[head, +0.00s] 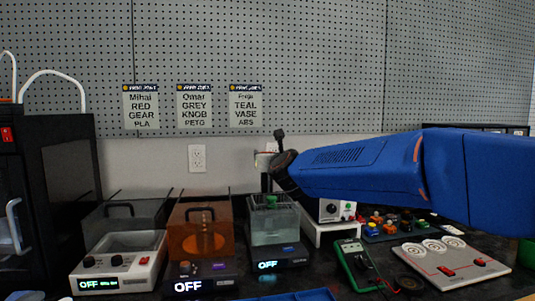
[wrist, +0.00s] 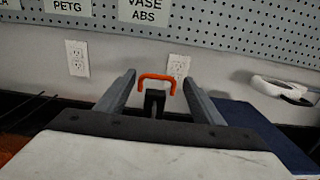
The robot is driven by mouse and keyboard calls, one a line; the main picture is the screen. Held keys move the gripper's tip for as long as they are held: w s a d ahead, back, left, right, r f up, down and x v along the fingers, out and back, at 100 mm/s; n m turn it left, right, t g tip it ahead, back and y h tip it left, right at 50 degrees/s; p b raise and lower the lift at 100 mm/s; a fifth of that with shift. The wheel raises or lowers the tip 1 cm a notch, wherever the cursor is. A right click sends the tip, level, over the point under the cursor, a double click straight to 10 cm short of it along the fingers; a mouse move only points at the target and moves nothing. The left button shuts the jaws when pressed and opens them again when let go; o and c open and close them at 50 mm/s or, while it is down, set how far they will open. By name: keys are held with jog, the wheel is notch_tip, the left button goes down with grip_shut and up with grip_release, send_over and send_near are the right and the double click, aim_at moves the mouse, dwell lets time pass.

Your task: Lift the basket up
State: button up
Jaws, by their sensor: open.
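The basket's orange handle (wrist: 157,79) sits on a dark upright post (wrist: 154,103) in the wrist view. My gripper (wrist: 159,77) is open, with its two grey fingers spread to the left and right of the handle in the picture. I cannot tell whether the fingers touch it or how deep it lies between them. In the head view my gripper (head: 284,170) is above the clear tank (head: 274,232) of the rightmost machine. A green piece shows inside this tank. The basket's body is hard to make out there and is hidden in the wrist view.
An orange-lidded machine (head: 201,233) and a grey-lidded one (head: 120,250) stand to the left, with a black printer (head: 72,190) beyond. A green multimeter (head: 356,264), a white board (head: 452,262) and a blue tray (head: 290,296) lie nearby. The pegboard wall (head: 320,60) is behind.

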jog(key=v, duration=0.9)
jog(key=s+d+f+n+g+h, duration=0.2)
jog(key=s+d+f+n+g, duration=0.4)
jog(key=s+d+f+n, duration=1)
jog(key=s+d+f+n+g+h, duration=0.3)
jog(key=s+d+f+n+g, duration=0.3)
jog(key=s+d+f+n, duration=1)
jog(key=shift+s+d+f+n+g, duration=0.35)
jog(key=shift+s+d+f, duration=0.45)
jog(key=shift+s, duration=2.85)
